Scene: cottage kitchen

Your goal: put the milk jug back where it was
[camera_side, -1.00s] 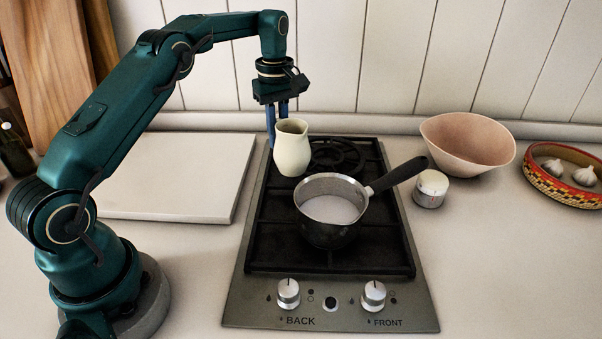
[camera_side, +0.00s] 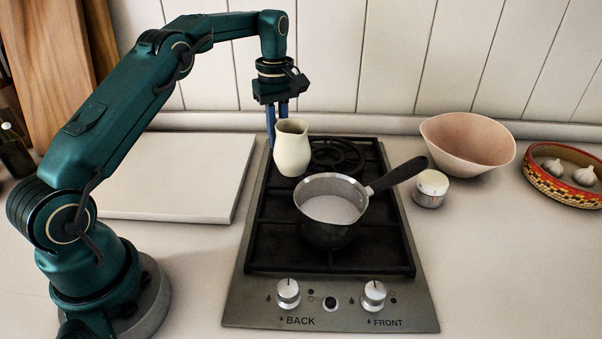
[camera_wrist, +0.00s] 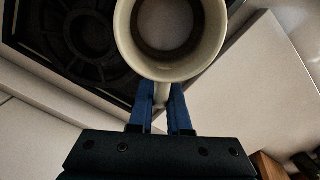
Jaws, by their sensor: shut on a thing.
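The milk jug (camera_side: 292,150) is cream coloured and upright, in front of my gripper's blue fingers in the side view. My gripper (camera_side: 277,134) points down and is shut on the jug's handle; the wrist view shows the blue fingers (camera_wrist: 161,100) either side of that handle. The jug (camera_wrist: 122,35) is seen from above in the wrist view, and its inside looks dark. It appears held above the back left of the stove (camera_side: 257,225). A saucepan (camera_side: 331,186) with white liquid in it stands on the front burner, just in front of the jug.
A pale board (camera_side: 170,180) lies left of the stove, its top bare. The saucepan's dark handle (camera_side: 398,174) points back right.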

